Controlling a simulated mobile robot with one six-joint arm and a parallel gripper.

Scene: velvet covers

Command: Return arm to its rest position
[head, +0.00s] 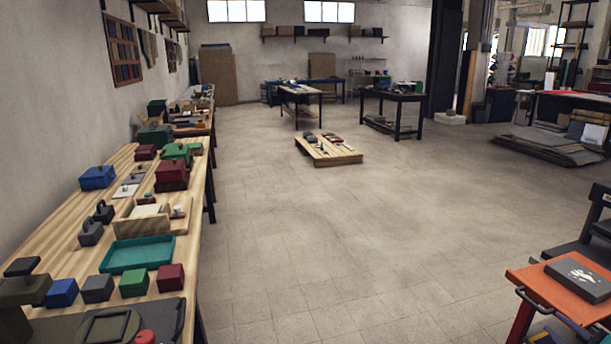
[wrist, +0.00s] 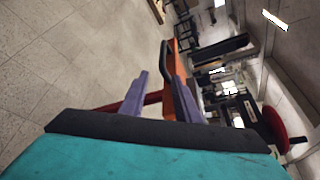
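My gripper (wrist: 160,78) shows in the wrist view as two purple fingers that stand apart, past a teal and black housing along the bottom of the picture. I see nothing held between the fingers. The wrist picture is strongly tilted, and an orange surface lies behind the fingers.
A long wooden table (head: 196,230) with boxes and a teal tray (head: 138,255) runs along the left. An orange cart (head: 535,277) carrying a dark box (head: 578,279) stands at right. A low pallet (head: 335,155) lies ahead. The middle floor (head: 340,240) is clear.

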